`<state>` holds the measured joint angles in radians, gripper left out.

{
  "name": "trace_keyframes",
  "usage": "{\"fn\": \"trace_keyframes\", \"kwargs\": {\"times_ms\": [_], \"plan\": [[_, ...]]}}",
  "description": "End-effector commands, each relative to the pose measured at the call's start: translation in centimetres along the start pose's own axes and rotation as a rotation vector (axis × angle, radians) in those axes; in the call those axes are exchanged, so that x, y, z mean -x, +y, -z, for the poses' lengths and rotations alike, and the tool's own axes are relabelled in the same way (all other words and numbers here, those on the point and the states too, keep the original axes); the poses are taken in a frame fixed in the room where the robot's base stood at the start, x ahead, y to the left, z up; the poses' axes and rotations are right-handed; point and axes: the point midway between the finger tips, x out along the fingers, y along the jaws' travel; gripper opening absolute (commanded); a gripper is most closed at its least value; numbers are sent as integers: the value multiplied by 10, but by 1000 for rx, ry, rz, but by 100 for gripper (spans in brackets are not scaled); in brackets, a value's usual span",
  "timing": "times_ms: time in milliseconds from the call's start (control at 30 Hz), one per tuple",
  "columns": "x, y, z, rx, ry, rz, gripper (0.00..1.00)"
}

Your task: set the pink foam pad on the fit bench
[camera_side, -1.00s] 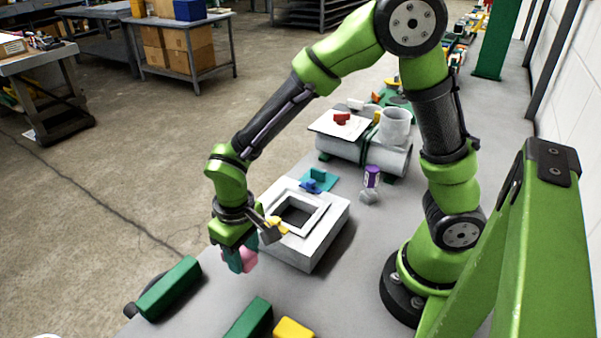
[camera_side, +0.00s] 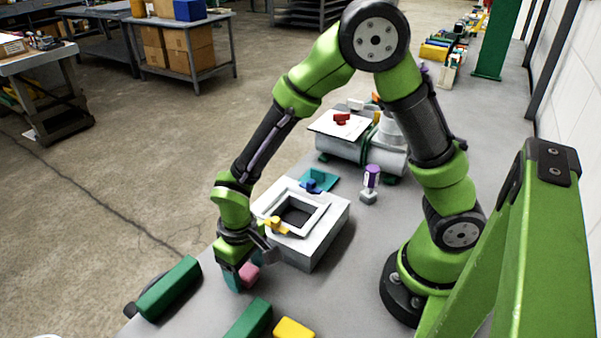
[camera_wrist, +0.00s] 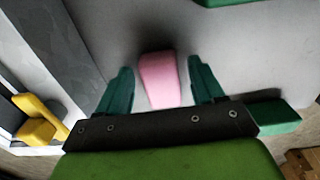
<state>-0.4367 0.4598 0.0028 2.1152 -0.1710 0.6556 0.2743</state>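The pink foam pad (camera_side: 250,273) is low at the grey bench top (camera_side: 205,318), in front of the white box with a square opening. In the wrist view the pad (camera_wrist: 158,78) lies between the two teal fingers, with a narrow gap on each side and a dark shadow at its far end. It appears to rest on the bench. My gripper (camera_side: 243,272) points down around the pad, its fingers apart and not seen touching it. The near finger partly hides the pad in the side view.
The white box (camera_side: 315,250) stands close beside my gripper, with a yellow piece (camera_side: 275,226) on its edge. Green blocks (camera_side: 168,288) (camera_side: 248,318) and a yellow block (camera_side: 293,329) lie at the front. A purple-topped item (camera_side: 371,180) stands behind the box.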

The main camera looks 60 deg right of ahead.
Motion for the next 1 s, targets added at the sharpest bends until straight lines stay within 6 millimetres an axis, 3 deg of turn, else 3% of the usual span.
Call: {"fn": "trace_keyframes", "kwargs": {"times_ms": [367,800,1000], "plan": [[11,0,1,0,3,1,67],[99,0,1,0,5,3,67],[120,0,0,0,3,2,67]]}}
